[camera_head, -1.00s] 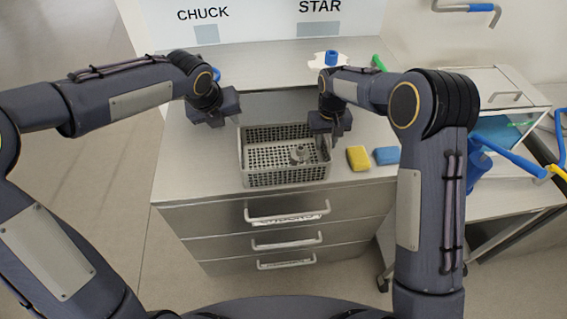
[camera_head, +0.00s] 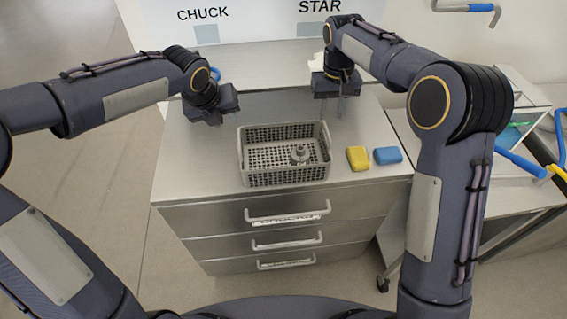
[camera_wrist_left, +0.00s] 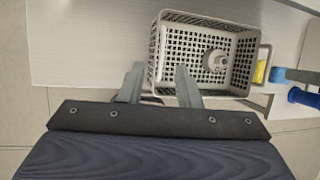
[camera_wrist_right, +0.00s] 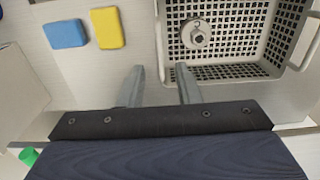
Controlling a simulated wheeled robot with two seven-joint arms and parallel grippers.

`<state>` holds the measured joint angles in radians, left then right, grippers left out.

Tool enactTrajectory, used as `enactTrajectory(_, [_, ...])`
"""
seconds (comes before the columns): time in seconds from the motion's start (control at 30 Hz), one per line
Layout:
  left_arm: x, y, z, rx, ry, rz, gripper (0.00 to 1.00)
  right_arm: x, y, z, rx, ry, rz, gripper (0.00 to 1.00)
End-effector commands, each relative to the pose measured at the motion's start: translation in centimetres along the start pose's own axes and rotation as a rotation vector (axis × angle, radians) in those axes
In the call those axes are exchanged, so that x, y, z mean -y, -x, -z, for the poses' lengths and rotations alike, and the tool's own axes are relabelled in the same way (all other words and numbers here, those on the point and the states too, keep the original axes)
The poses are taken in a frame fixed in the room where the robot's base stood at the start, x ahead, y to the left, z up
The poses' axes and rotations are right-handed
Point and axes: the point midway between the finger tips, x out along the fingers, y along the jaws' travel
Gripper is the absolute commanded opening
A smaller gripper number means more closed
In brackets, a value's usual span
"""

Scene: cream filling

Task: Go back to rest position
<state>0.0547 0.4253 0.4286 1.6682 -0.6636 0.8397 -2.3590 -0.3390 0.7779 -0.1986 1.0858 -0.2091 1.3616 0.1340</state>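My left gripper (camera_head: 217,119) hangs above the counter at the left, beyond the basket's back left corner. In the left wrist view its two fingers (camera_wrist_left: 157,84) are apart with nothing between them. My right gripper (camera_head: 341,112) hangs behind and to the right of the basket. In the right wrist view its fingers (camera_wrist_right: 160,86) are apart and empty. The grey perforated basket (camera_head: 243,158) stands on the counter between and in front of the grippers. A metal star- or chuck-like part (camera_head: 300,153) lies inside it at the right; it also shows in the right wrist view (camera_wrist_right: 196,33).
A yellow sponge (camera_head: 358,158) and a blue sponge (camera_head: 387,155) lie right of the basket on the metal counter (camera_head: 180,170). Drawers with handles (camera_head: 287,217) face me below. A wall panel labelled CHUCK and STAR (camera_head: 260,22) stands behind. A cart is at the right.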

Motion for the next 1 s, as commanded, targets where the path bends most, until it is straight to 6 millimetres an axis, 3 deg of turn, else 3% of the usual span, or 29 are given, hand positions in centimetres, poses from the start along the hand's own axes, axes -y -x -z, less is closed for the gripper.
enactTrajectory(0.57, [-0.5, 0.7, 0.3, 0.002, 0.062, -0.006, 0.31, -0.6, 0.7, -0.6, -0.011, -0.009, 0.016, 0.30])
enactTrajectory(0.67, [-1.9, 2.5, 1.5, 0.007, 0.246, -0.018, 0.31, -2.2, 2.4, -2.6, -0.035, -0.033, 0.057, 0.30])
enactTrajectory(0.77, [-4.1, 5.2, 3.7, 0.015, 0.558, -0.032, 0.31, -4.2, 4.7, -6.2, -0.080, -0.065, 0.122, 0.30])
enactTrajectory(1.0, [-9.0, 10.6, 11.2, 0.018, 1.479, -0.022, 0.31, -6.8, 7.9, -17.4, -0.220, -0.136, 0.260, 0.30])
